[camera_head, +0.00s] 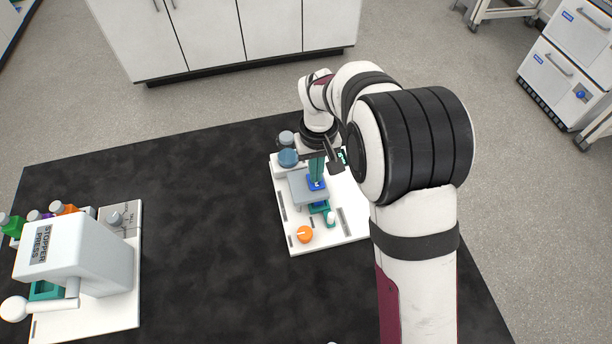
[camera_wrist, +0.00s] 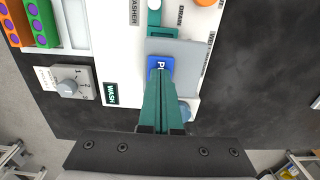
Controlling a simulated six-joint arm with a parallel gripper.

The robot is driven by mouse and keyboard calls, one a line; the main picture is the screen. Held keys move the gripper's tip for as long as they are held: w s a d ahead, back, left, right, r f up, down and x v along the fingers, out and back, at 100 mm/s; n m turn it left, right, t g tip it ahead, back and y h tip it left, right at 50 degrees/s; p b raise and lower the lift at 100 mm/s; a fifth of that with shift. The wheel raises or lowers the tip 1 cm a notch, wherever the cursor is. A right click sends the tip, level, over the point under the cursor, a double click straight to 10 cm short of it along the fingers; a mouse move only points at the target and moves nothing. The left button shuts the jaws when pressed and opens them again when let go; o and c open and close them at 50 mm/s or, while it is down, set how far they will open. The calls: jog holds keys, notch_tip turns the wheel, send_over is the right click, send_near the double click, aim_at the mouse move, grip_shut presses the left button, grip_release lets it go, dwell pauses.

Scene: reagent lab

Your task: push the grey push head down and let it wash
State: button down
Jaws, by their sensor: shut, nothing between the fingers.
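The grey push head (camera_head: 300,194) is a flat grey plate with a blue pad (camera_head: 317,182) on top, over the white washer base (camera_head: 350,229). In the wrist view the grey push head (camera_wrist: 192,53) and its blue pad (camera_wrist: 155,62), with white lettering partly hidden, lie ahead of the fingers. My gripper (camera_head: 317,176) is shut and empty, with teal fingers pointing down at the pad. In the wrist view the tips of my gripper (camera_wrist: 161,76) overlap the pad. I cannot tell for sure whether they touch it or how far down the head is.
A teal holder (camera_wrist: 158,33) shows beside the head, and an orange knob (camera_head: 305,234) stands at the near edge. A blue round cap (camera_head: 288,158) is close to my wrist. The stopper press (camera_head: 78,255) is at the left, with bare black table between.

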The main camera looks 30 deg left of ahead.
notch_tip(320, 180, up, 7)
dwell(0.6)
dwell(0.5)
jog(key=s+d+r+m, duration=0.2)
jog(key=d+r+m, duration=0.3)
jog(key=d, duration=0.6)
jog(key=s+d+r+m+y, duration=0.1)
jog(key=s+d+m, duration=0.8)
jog(key=s+d, duration=0.6)
jog(key=s, duration=0.3)
jog(key=shift+s+d+m+y, duration=0.2)
jog(key=shift+m+y, duration=0.1)
jog(key=shift+y, duration=0.1)
dwell(3.3)
